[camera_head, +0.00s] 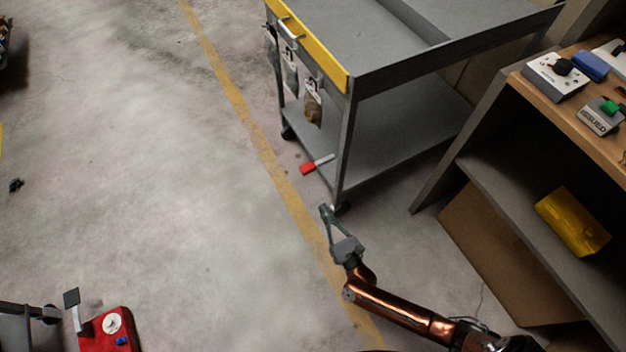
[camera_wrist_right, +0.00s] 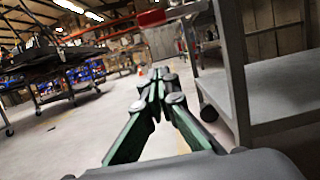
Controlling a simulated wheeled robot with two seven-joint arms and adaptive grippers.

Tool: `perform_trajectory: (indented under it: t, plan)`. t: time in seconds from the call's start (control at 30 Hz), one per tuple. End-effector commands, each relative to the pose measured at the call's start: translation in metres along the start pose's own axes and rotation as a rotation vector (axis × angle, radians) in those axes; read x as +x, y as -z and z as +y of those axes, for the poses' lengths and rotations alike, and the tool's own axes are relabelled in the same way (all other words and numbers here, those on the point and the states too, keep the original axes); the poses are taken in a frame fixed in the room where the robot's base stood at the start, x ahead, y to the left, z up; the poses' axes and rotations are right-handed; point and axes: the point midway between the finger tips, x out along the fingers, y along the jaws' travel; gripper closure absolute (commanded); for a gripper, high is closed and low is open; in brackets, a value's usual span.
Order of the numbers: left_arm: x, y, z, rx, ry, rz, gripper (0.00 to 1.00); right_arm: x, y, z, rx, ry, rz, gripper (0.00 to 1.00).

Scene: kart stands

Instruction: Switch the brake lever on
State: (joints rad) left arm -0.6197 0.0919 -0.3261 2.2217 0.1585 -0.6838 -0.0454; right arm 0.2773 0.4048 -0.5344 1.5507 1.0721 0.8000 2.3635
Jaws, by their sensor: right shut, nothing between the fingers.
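A short lever with a red end and a pale bar (camera_head: 317,164) sticks out beside the front leg of the grey cart, near its lower shelf; it looks like the brake lever. My right gripper (camera_head: 326,210) is shut and empty, near the foot of that cart leg and apart from the lever. In the right wrist view its green-sided fingers (camera_wrist_right: 160,76) meet at the tips. My left gripper is not in view.
The grey cart (camera_head: 352,85) has a yellow drawer front and hanging bags. A wooden workbench (camera_head: 577,118) with switch boxes stands at the right, a yellow case (camera_head: 572,222) on its shelf. A red box (camera_head: 108,333) is at the lower left. The floor left of the cart is open.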

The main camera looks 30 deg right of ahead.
Motion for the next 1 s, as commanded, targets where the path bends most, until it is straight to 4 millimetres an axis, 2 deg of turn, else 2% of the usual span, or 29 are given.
perform_trajectory:
  t: [0.27,0.43,0.57,0.9,1.0]
  plan:
    - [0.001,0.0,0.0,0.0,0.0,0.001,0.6,0.0,0.001,0.0,0.0,0.0,0.001,1.0]
    - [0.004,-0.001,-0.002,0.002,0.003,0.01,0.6,0.011,0.001,0.001,0.0,-0.001,0.001,1.0]
    - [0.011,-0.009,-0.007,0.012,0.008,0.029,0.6,0.032,0.002,0.001,0.0,-0.001,-0.001,1.0]
    - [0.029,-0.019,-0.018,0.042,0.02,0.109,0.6,0.101,0.003,0.001,-0.001,-0.002,0.001,1.0]
    - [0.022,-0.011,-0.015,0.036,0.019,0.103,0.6,0.104,-0.018,0.001,0.001,-0.001,-0.001,1.0]
